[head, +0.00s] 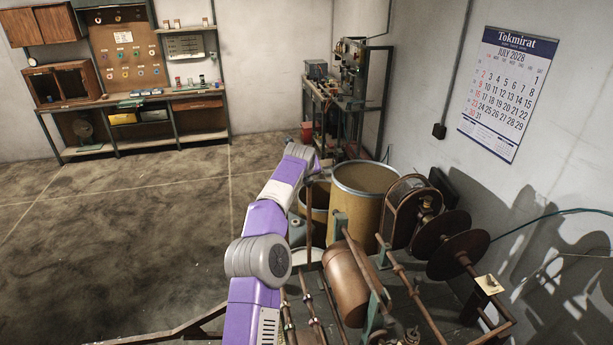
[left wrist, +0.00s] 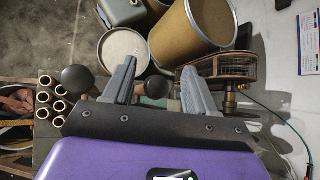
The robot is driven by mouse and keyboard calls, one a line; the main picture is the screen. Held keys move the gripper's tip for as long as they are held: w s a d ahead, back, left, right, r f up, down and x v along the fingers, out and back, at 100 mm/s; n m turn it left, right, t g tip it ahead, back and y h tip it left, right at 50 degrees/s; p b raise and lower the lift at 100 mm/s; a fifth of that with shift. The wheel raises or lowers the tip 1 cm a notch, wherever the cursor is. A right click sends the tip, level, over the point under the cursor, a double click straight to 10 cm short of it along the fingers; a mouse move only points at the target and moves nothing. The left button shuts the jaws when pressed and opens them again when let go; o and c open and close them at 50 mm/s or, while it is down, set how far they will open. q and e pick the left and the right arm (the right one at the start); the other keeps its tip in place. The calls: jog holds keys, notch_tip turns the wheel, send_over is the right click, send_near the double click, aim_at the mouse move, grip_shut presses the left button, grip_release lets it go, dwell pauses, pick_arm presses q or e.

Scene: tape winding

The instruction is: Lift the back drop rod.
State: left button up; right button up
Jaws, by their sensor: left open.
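The winding machine's copper-brown rods stand at the lower right of the head view, with one long rod (head: 407,285) right of the copper roller (head: 348,282) and thinner ones (head: 311,312) to its left. I cannot tell which is the back drop rod. In the left wrist view, my left gripper (left wrist: 160,67) is open, its two grey fingers apart with nothing seen clamped. A dark round knob (left wrist: 77,78) is left of the fingers, and another knob (left wrist: 157,87) shows between them, lower down. In the head view my purple left arm hides part of the machine. My right gripper is not in view.
A tan drum (head: 363,200) stands behind the machine and shows large in the left wrist view (left wrist: 190,35). Brown discs (head: 458,250) sit at the right near the wall. Several copper tubes (left wrist: 46,98) lie at left in the wrist view. The floor left (head: 120,240) is clear.

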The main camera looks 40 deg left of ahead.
pick_arm(q)
jog(key=shift+s+d+r, duration=0.15)
jog(key=shift+s+r, duration=0.15)
jog(key=shift+r, duration=0.05)
jog(key=shift+b+v, duration=0.9)
jog(key=shift+v, duration=1.85)
